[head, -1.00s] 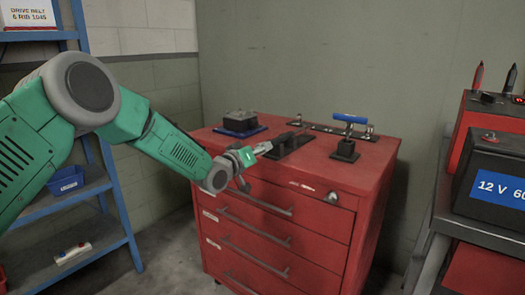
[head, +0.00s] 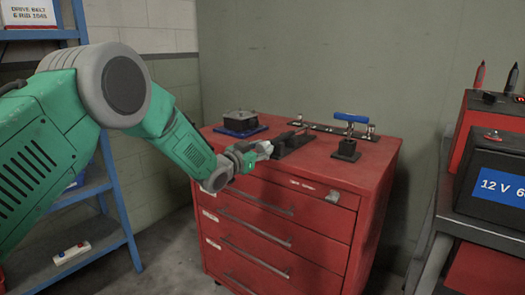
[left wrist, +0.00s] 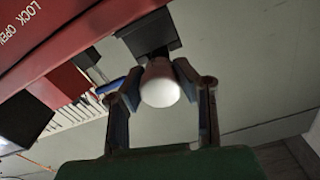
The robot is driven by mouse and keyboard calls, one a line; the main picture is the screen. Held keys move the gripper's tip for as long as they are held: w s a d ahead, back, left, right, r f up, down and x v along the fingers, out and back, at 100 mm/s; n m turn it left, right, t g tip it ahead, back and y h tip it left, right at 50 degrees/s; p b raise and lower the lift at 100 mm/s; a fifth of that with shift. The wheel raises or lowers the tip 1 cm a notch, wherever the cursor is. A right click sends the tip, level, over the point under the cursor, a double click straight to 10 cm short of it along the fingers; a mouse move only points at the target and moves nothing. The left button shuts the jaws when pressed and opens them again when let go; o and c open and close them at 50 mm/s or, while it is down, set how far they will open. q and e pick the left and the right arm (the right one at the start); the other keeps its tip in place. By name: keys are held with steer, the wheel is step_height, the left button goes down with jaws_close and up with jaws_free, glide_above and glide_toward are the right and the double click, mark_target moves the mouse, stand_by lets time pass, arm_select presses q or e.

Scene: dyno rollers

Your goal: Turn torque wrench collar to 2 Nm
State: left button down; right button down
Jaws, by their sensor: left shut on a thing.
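The torque wrench (head: 300,133) is dark and lies in a black holder (head: 291,146) on top of the red cabinet. My left gripper (head: 266,149) is at its near left end, over the cabinet's front edge. In the left wrist view its two fingers (left wrist: 160,90) are shut on the collar (left wrist: 160,84), a pale round piece seen end-on, with a dark block behind it. The collar's scale and any 2 Nm mark cannot be read. My right gripper is not in view.
A dark box on a blue base (head: 240,122) stands at the cabinet's back left. A blue T-handle tool (head: 350,118) stands on a black block to the right. A blue shelf rack (head: 105,190) is at left. A black 12 V unit (head: 495,175) is at far right.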

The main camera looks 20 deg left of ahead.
arm_select(q)
steer(key=shift+m, duration=0.3)
steer(key=c, duration=1.2)
jaws_free()
steer(key=shift+o, duration=0.2)
steer(key=shift+s, duration=0.1)
steer(key=v, duration=1.1)
steer(key=shift+s+a, duration=0.15)
steer(key=shift+s, duration=0.2)
